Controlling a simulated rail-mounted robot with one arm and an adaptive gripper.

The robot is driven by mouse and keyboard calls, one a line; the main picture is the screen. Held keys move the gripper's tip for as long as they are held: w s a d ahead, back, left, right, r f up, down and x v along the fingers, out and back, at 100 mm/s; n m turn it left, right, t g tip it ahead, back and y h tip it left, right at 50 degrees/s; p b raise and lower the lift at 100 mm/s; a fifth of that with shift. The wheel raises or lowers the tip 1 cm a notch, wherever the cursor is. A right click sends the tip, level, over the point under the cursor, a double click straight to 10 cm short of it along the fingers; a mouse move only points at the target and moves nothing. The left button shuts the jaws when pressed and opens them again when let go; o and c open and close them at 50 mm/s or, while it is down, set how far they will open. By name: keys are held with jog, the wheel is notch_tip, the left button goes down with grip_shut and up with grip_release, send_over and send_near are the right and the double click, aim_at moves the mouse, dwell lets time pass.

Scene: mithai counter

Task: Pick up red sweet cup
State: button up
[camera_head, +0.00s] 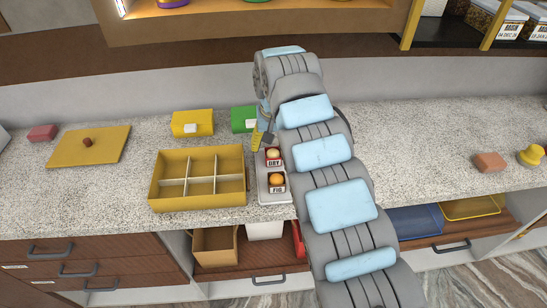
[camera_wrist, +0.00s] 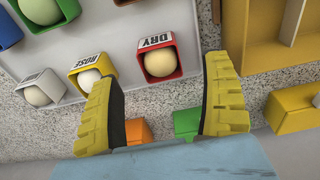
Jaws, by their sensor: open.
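The red sweet cup (camera_wrist: 178,69) sits on the white tray (camera_wrist: 110,22) in the wrist view. It holds a pale round sweet and has a white label reading DRY. It also shows in the head view (camera_head: 273,162), beside my arm. My gripper (camera_wrist: 158,74) is open, with its two yellow ribbed fingers apart and nothing between them. The cup appears beyond the fingertips, between them in the picture, and no contact is visible. In the head view my gripper (camera_head: 262,137) is just behind the cup, partly hidden by my arm.
A yellow cup labelled ROSE (camera_wrist: 79,83) stands close beside the red cup. A cup labelled FIG (camera_head: 277,187) is in front of it in the head view. A yellow divided box (camera_head: 197,203) stands left of the tray. Yellow (camera_head: 192,121) and green (camera_head: 243,117) boxes stand behind.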

aim_at(273, 151)
jog(key=shift+w+f+b, duration=0.25)
jog(key=shift+f+b, duration=0.2)
jog(key=shift+f, duration=0.9)
jog(key=shift+w+f+b, duration=0.2)
jog(key=shift+f+b, duration=0.25)
jog(key=shift+f, duration=0.85)
jog(key=shift+c, duration=0.4)
jog(key=c, duration=1.2)
